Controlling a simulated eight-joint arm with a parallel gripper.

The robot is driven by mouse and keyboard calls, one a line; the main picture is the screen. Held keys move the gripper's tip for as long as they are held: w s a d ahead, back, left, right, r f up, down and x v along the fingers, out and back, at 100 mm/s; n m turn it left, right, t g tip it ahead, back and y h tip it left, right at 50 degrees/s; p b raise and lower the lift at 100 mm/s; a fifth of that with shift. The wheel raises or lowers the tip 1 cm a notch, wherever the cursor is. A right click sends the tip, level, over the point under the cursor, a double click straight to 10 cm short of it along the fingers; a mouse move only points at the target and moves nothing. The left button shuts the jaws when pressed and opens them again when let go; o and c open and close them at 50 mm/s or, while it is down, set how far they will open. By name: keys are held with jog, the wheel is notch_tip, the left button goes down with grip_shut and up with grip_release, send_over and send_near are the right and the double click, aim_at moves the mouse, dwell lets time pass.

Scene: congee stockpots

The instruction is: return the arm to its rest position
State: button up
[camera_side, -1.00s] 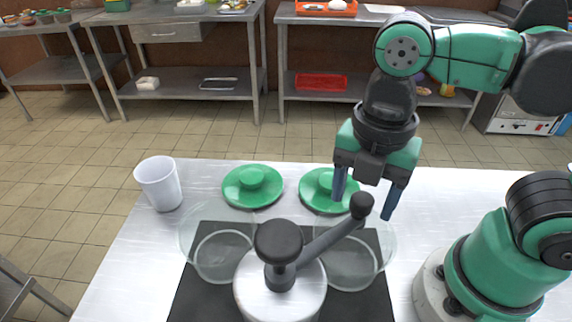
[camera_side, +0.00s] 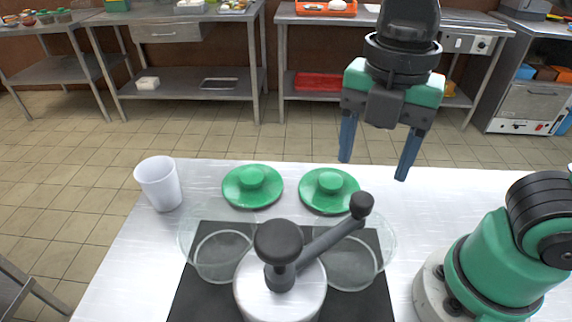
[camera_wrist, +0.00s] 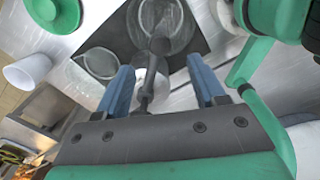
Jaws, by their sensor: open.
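My gripper (camera_side: 377,160) is open and empty. It hangs in the air above the far right part of the table, higher than the green lids. In the wrist view its two blue fingers (camera_wrist: 163,82) stand wide apart, with the grinder-like pot's black handle seen between them, well below. In the side view the fingertips touch nothing.
Two green lids (camera_side: 252,186) (camera_side: 329,190) lie on the steel table (camera_side: 130,262). A white cup (camera_side: 159,184) stands left. Two clear bowls (camera_side: 216,256) (camera_side: 353,262) and a steel pot (camera_side: 279,292) with a black handle stand on a black mat (camera_side: 205,303).

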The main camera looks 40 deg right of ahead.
jog(key=shift+r, duration=0.35)
jog(key=w+d+f+m+t, duration=0.3)
jog(key=w+d+m, duration=0.1)
jog(key=m, duration=0.7)
jog(key=w+d+f+m+t, duration=0.4)
jog(key=w+m, duration=0.1)
jog(key=m, duration=0.6)
jog(key=shift+w+f, duration=0.15)
jog(key=shift+w, duration=0.2)
